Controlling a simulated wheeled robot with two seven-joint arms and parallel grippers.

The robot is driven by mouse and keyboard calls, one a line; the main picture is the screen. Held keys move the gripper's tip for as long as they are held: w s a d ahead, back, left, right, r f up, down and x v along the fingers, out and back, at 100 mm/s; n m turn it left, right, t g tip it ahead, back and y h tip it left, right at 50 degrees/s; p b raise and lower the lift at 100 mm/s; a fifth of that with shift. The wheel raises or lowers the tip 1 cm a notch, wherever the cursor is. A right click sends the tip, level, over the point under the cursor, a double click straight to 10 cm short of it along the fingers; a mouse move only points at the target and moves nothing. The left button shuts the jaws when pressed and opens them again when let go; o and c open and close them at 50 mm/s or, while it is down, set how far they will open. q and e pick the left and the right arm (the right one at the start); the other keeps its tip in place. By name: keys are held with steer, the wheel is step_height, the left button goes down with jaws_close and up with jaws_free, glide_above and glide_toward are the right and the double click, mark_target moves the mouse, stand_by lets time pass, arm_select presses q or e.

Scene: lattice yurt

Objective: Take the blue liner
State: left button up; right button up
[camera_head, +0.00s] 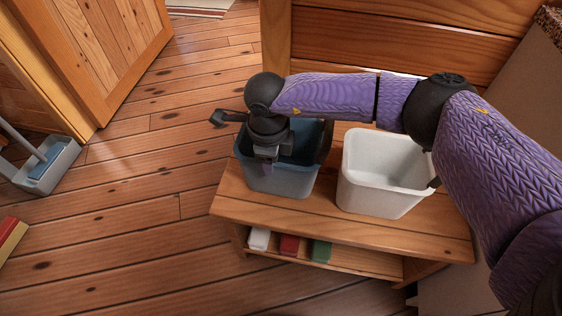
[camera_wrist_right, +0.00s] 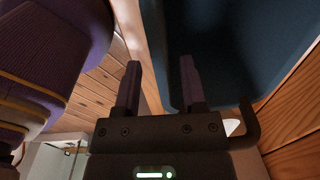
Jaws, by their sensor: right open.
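The blue liner (camera_head: 292,184) is a blue-grey open bin standing upright on the left part of a wooden bench (camera_head: 405,230). My right gripper (camera_head: 267,168) points down over it, hiding part of its rim and inside. In the right wrist view my right gripper (camera_wrist_right: 160,78) is open. The liner (camera_wrist_right: 225,45) fills the upper right there, with its edge running between the two fingers; one finger is on the liner's side, the other over the floor side. I cannot tell whether the fingers touch it. My left gripper is not in view.
A white bin (camera_head: 375,190) stands just right of the liner. A lower shelf holds white (camera_head: 259,239), red (camera_head: 289,245) and green (camera_head: 321,250) items. A grey caddy (camera_head: 64,165) is on the floor at left. A wooden panel (camera_head: 400,45) rises behind the bench.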

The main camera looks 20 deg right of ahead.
mark_target(274, 183)
steer(key=f, duration=0.1)
steer(key=f+b, duration=0.1)
steer(key=f, duration=0.1)
steer(key=shift+d+f, duration=0.2)
steer(key=shift+f, duration=0.05)
steer(key=shift+r, duration=0.3)
jaws_close()
stand_by(0.8)
